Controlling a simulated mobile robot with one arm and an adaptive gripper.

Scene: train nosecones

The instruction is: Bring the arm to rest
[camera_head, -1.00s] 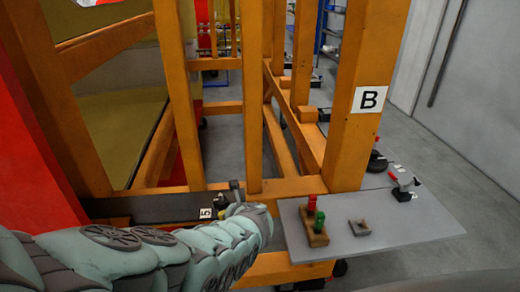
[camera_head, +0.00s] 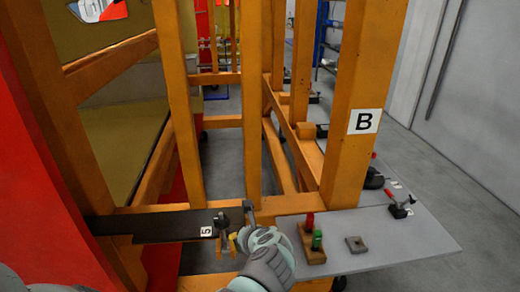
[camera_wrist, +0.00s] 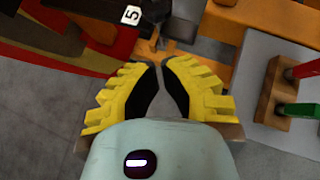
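My gripper (camera_head: 236,238) is at the right end of the dark shelf marked 5, left of the grey board, in the head view. My arm reaches in from the bottom edge. In the wrist view my gripper's two yellow fingers (camera_wrist: 161,68) have their tips almost together, with nothing seen held between them. A dark clamp-like part (camera_wrist: 157,35) is just beyond the tips; I cannot tell whether they touch it. It also shows on the shelf end in the head view (camera_head: 221,222).
The dark shelf (camera_head: 165,226) meets an orange frame (camera_head: 352,85) with several uprights. The grey board (camera_head: 405,240) carries a wooden block (camera_head: 312,256) with red and green pegs, a small square part (camera_head: 356,245) and a clamp (camera_head: 401,208). A red panel (camera_head: 45,200) stands at left.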

